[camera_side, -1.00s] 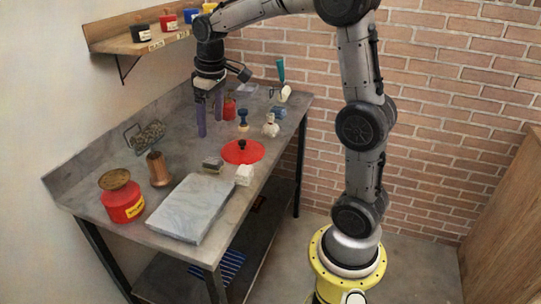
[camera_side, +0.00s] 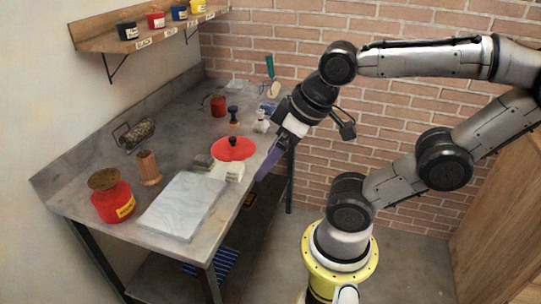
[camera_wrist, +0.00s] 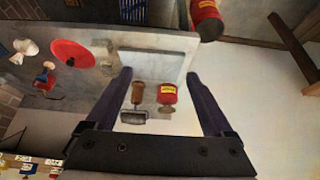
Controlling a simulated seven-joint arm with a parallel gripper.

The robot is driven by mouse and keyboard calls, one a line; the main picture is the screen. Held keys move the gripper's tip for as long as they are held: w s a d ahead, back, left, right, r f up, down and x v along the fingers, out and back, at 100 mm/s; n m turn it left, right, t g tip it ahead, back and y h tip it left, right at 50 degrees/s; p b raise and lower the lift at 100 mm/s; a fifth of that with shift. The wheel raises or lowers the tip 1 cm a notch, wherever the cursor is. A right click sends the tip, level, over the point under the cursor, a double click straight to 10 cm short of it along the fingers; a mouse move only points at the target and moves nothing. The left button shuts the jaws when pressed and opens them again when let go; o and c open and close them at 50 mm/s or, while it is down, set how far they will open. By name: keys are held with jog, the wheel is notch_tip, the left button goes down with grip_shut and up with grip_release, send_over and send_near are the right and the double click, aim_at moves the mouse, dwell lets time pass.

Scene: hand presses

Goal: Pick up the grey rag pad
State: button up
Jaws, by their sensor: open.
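A small dark-grey block (camera_side: 203,161) sits on the grey table beside a white block (camera_side: 235,172), near the red disc; it may be the grey rag pad, but I cannot tell for sure. My gripper (camera_side: 264,172) is open and empty, tilted, at the table's right edge in the side view, to the right of the red disc. In the wrist view, the two dark fingers (camera_wrist: 158,75) stand wide apart with nothing held between them.
Several small tools stand at the back. A shelf (camera_side: 150,32) holds coloured jars.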

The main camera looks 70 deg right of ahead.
jog(key=shift+o, duration=1)
